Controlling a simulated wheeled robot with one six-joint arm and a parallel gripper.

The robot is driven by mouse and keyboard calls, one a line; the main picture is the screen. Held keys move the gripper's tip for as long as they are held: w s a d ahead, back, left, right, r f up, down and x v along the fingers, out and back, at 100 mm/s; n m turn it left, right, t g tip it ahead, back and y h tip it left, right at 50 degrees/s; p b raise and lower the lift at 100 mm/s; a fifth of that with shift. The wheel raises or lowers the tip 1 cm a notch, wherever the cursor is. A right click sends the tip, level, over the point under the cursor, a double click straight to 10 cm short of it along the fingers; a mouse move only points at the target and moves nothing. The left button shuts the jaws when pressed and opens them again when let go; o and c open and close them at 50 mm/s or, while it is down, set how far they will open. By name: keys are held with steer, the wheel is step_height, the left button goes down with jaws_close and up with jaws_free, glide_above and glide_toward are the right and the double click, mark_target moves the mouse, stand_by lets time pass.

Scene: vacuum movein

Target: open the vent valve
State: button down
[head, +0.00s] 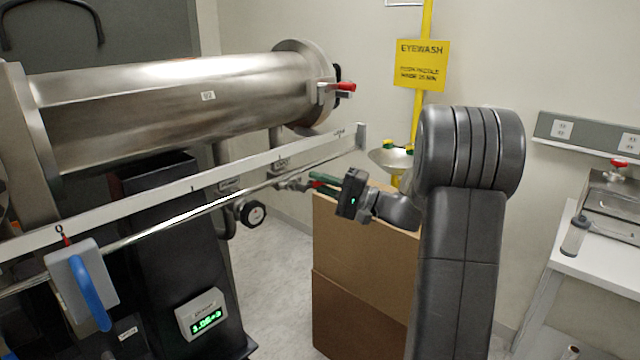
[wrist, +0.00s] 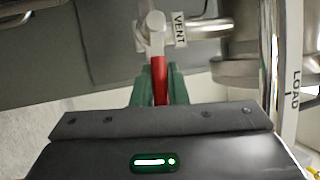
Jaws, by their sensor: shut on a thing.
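The vent valve (wrist: 154,32) is a pale metal fitting with a white tag (wrist: 179,29) reading VENT, at the top of the wrist view. Its red lever (wrist: 159,80) points from the fitting toward my gripper, across the line of the pipe on the right. My gripper's green fingers (wrist: 157,88) are shut on the red lever, one on each side. In the head view my gripper (head: 326,183) reaches left to the valve (head: 292,184) below the rail. The fingers hide most of the lever there.
A steel cylinder (head: 180,95) lies above a long white rail (head: 190,187), with another red-handled lever (head: 345,87) at its right end. A gauge (head: 252,213) hangs near the valve. Cardboard boxes (head: 345,265) stand below my gripper. A blue-handled block (head: 82,290) sits on the rail.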

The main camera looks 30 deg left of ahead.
steer(key=shift+f+n+b, duration=0.1)
steer(key=shift+n+b, duration=0.2)
steer(key=shift+b, duration=0.45)
steer(key=shift+n+h+b, duration=0.3)
steer(key=shift+n+b, duration=0.2)
steer(key=shift+b, duration=0.5)
steer(key=shift+r, duration=0.35)
steer(key=shift+r+n, duration=0.3)
steer(key=shift+r, duration=0.2)
steer(key=c, duration=1.4)
jaws_free()
steer(key=shift+c, duration=0.2)
steer(key=shift+f, duration=0.1)
steer(key=shift+f, duration=0.1)
